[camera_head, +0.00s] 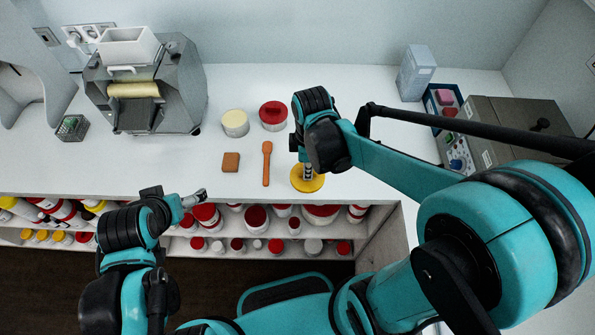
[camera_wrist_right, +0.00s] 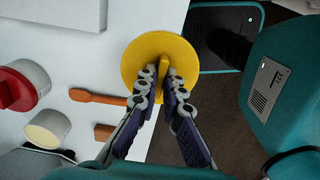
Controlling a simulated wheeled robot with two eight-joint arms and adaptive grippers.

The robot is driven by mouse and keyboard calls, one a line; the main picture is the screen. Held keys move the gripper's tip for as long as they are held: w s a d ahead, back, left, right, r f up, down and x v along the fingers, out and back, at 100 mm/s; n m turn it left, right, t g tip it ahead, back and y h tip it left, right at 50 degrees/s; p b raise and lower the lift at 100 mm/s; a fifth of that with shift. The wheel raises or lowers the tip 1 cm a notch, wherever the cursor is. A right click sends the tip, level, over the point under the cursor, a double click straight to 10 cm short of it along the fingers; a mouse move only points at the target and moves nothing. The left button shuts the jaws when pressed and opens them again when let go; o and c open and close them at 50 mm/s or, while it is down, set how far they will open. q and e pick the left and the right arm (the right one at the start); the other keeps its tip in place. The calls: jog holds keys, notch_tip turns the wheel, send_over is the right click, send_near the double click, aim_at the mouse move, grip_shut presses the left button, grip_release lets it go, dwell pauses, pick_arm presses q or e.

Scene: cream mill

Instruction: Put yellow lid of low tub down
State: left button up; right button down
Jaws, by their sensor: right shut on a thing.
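The yellow lid (camera_head: 316,184) is a round disc near the front edge of the white counter, right of the spatula. In the right wrist view the lid (camera_wrist_right: 150,50) shows a raised grip in its middle, and my right gripper (camera_wrist_right: 164,85) is shut on that grip. My right gripper (camera_head: 308,172) points down over the lid in the head view. I cannot tell whether the lid touches the counter. A low tub (camera_head: 235,124) with cream-coloured contents stands open further back; it also shows in the wrist view (camera_wrist_right: 46,129). My left gripper (camera_head: 197,197) is by the front edge, its jaws unclear.
A red-lidded tub (camera_head: 273,115) stands beside the low tub. An orange spatula (camera_head: 267,163) and a brown block (camera_head: 231,162) lie in front. A grey mill (camera_head: 145,90) is at the left. A blue tray (camera_head: 436,112) and grey box (camera_head: 515,125) are right. Shelves of tubs are below.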

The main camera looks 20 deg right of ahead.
aim_at(297, 168)
jog(key=w+f, duration=0.1)
jog(key=w, duration=0.1)
jog(key=w+a+f+b, duration=0.1)
jog(key=w, duration=0.1)
jog(key=w+f, duration=0.2)
jog(key=shift+w+a, duration=0.15)
jog(key=shift+a, duration=0.05)
notch_tip(297, 168, down, 3)
jog(key=shift+f+b, duration=0.2)
jog(key=shift+b, duration=0.7)
jog(key=shift+f, duration=0.25)
jog(key=shift+f, duration=0.15)
jog(key=c, duration=1.7)
grip_release()
